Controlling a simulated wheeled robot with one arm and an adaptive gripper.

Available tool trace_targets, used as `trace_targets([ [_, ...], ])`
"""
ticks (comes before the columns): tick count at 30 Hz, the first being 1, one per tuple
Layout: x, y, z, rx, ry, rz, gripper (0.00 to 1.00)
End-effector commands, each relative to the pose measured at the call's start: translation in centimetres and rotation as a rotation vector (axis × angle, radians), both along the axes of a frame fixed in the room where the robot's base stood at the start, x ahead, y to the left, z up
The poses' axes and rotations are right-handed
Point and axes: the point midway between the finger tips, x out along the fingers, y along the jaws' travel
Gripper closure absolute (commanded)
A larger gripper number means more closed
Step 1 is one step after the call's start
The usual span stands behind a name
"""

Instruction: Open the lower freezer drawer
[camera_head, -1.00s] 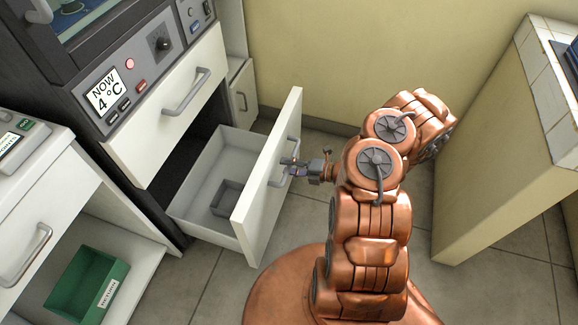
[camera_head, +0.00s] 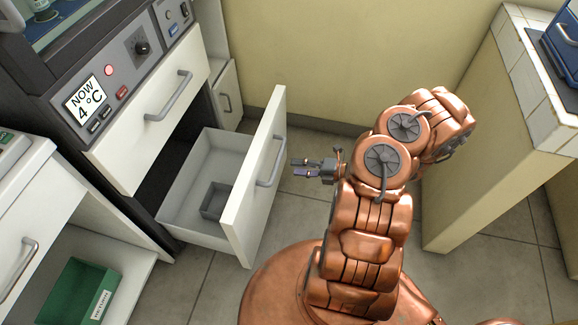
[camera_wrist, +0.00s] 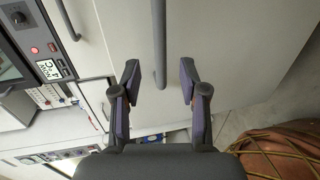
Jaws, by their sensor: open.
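The lower freezer drawer (camera_head: 250,195) is pulled out, with its white front standing away from the cabinet and its grey inside showing. Its handle (camera_head: 271,161) is a grey bar on the drawer front; it also shows in the wrist view (camera_wrist: 159,45), lined up between the fingers. My gripper (camera_head: 300,168) is open and empty, just right of the handle and apart from it. In the wrist view my gripper (camera_wrist: 158,84) has its two fingers spread, with the white drawer front beyond them. A small grey box (camera_head: 214,200) sits inside the drawer.
The upper drawer (camera_head: 150,120) is shut, below a panel reading 4 °C. A green bin (camera_head: 75,295) stands on a low shelf at bottom left. A tiled counter (camera_head: 535,100) stands at right. Floor between is free.

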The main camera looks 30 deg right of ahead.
Motion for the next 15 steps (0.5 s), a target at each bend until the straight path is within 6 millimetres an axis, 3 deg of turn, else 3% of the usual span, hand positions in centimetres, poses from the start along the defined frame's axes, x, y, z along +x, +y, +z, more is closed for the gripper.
trace_targets([
  [6, -1.8, -1.8, 0.5, -0.002, 0.001, -0.002, 0.57],
  [15, -2.6, -2.7, 0.7, -0.002, 0.000, -0.001, 0.57],
])
